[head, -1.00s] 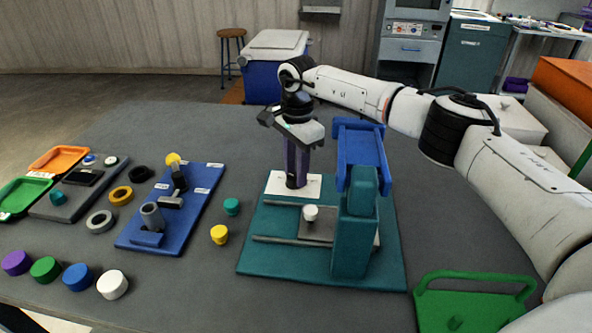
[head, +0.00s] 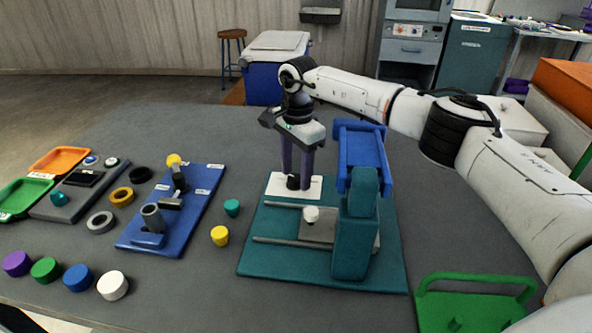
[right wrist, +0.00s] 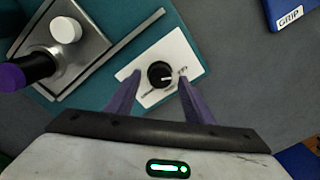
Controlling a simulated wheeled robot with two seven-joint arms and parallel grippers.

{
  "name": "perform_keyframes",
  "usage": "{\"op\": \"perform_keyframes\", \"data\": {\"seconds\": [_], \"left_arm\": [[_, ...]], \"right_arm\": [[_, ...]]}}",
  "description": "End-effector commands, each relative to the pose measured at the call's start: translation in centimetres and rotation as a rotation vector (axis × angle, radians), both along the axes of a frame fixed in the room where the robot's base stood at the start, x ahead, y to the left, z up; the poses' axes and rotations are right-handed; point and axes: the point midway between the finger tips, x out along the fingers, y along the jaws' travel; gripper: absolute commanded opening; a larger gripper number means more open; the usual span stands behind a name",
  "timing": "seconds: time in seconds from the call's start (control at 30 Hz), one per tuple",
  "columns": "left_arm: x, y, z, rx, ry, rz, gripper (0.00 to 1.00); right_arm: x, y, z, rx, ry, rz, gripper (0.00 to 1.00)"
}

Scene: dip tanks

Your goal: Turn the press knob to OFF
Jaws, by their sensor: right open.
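The press knob (head: 293,183) is a small black dial on a white plate (head: 312,187) at the back left of the teal press base (head: 270,274). In the right wrist view the knob (right wrist: 160,74) has a white mark pointing right, towards small print on the plate; the print is too small to read surely. My right gripper (head: 297,173) points down over the plate. It is open and empty, with its purple fingers on either side of the knob and a gap to each; the fingers also show in the right wrist view (right wrist: 160,84). My left gripper is out of view.
The teal press column (head: 354,235) and a blue bracket (head: 362,155) stand close right of the gripper. A white cap (head: 311,214) sits on the grey press plate. A blue fixture board (head: 205,205) and several coloured caps lie left. A green tray (head: 470,310) is front right.

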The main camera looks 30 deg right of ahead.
Motion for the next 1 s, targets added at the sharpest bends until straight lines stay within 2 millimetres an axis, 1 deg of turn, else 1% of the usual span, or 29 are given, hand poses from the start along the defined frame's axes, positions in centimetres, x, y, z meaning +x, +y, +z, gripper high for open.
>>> {"op": "perform_keyframes", "data": {"seconds": [0.07,0.17,0.4,0.5,0.6,0.73,1.0], "left_arm": [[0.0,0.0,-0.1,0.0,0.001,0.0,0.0],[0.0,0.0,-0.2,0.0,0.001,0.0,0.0],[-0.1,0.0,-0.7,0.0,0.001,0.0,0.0],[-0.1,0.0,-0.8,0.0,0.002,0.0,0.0],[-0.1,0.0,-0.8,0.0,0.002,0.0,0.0],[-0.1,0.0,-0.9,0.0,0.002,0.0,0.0],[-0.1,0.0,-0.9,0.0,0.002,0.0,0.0]], "right_arm": [[0.0,0.0,0.4,0.0,-0.001,0.0,0.48],[0.0,0.0,1.5,0.0,-0.003,0.0,0.48],[-0.1,0.0,6.3,0.001,-0.005,-0.001,0.48],[-0.2,0.0,8.0,0.001,-0.005,0.0,0.48],[-0.2,0.0,9.3,0.0,-0.003,0.0,0.48],[-0.3,0.0,10.2,0.001,-0.001,0.0,0.48],[-0.3,0.0,10.3,0.001,0.0,0.0,0.48]]}}
